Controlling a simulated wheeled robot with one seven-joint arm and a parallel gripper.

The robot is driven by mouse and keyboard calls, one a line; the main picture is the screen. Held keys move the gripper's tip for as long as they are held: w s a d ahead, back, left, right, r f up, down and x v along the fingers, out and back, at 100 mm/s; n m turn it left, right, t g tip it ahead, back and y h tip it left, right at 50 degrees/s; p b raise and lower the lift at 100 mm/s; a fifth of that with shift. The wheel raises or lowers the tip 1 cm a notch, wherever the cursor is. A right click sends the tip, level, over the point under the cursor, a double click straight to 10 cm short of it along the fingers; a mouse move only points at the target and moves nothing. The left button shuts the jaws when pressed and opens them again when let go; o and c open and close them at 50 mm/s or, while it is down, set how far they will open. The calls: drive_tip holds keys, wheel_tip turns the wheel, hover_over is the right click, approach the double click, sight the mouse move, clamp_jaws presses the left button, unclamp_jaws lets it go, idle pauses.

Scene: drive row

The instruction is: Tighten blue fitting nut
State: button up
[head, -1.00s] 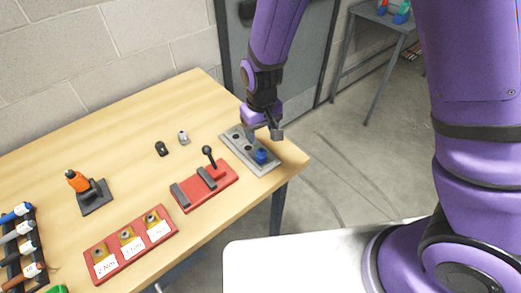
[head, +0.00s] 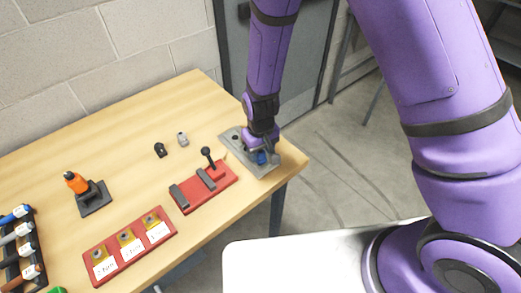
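The blue fitting nut (head: 262,158) is on the grey plate (head: 239,151) near the table's right corner. Only part of the nut shows, because my gripper (head: 263,154) is right over it. The gripper points down at the nut, with its fingers close around or beside it. I cannot tell whether the fingers touch the nut or have closed on it. Dark holes show in the plate left of the gripper.
A red fixture with a black-knobbed lever (head: 208,174) stands close left of the plate. A red tray (head: 103,267) with labelled pieces, an orange-topped tool (head: 76,183) in a dark stand, a rack of tools (head: 22,240) and two small parts (head: 160,150) lie farther left. The back of the table is clear.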

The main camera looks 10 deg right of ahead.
drive_tip(key=c, duration=0.6)
drive_tip(key=shift+m, duration=1.4)
drive_tip(key=shift+c, duration=0.2)
drive_tip(key=o, duration=0.9)
drive_tip(key=shift+o, duration=0.2)
wheel_tip(320, 180, up, 11)
drive_tip(key=shift+f, duration=0.1)
